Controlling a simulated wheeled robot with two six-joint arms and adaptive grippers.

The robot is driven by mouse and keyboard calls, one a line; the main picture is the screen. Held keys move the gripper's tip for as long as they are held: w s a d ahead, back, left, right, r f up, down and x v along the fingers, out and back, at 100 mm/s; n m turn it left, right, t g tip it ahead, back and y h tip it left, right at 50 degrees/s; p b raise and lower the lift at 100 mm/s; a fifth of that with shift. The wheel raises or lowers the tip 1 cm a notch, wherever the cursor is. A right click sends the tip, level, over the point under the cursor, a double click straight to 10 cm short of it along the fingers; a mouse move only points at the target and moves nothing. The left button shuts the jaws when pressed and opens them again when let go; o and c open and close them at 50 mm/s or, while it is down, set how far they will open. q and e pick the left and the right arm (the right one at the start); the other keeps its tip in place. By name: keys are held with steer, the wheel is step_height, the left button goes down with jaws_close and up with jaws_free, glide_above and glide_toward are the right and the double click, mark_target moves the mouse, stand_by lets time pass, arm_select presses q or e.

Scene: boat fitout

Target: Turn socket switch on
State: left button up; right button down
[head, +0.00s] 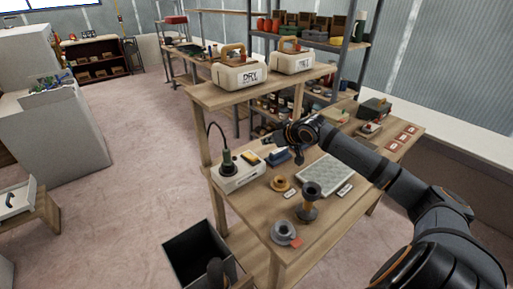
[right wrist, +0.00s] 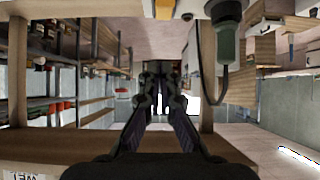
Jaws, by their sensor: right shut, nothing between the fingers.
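A pale socket box (head: 238,180) stands on the left end of the workbench. A dark green plug (head: 227,160) with a black cable stands upright in it. A small yellow-topped part (head: 250,158) shows at the box's far right end; whether it is the switch, and its position, I cannot tell. My right gripper (head: 298,156) is shut and empty, above the bench to the right of the box and apart from it. In the right wrist view the closed fingers (right wrist: 160,88) are in the middle, and the plug (right wrist: 226,42) is upper right.
A blue block (head: 279,156) lies close to my right gripper. Spools (head: 309,203), a grey grid mat (head: 325,173) and small cards lie on the bench (head: 262,222). A raised shelf (head: 224,97) with two pale cases stands behind. A black bin (head: 188,250) is at lower left.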

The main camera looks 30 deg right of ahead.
steer(key=p, duration=0.2)
glide_above(256, 158)
steer(key=f, duration=0.3)
steer(key=w+f, duration=0.1)
steer(key=f, duration=0.4)
steer(key=shift+s+f+p, duration=0.2)
steer(key=shift+s+p, duration=0.05)
steer(key=shift+p, duration=0.15)
steer(key=shift+s+f, duration=0.3)
steer(key=shift+f, duration=0.1)
arm_select(q)
steer(key=s+r, duration=0.1)
steer(key=s+a+r, duration=0.1)
steer(key=s, duration=0.1)
steer(key=shift+s+r, duration=0.1)
steer(key=shift+r, duration=0.2)
arm_select(e)
steer(key=shift+f, duration=0.15)
steer(key=shift+w, duration=0.1)
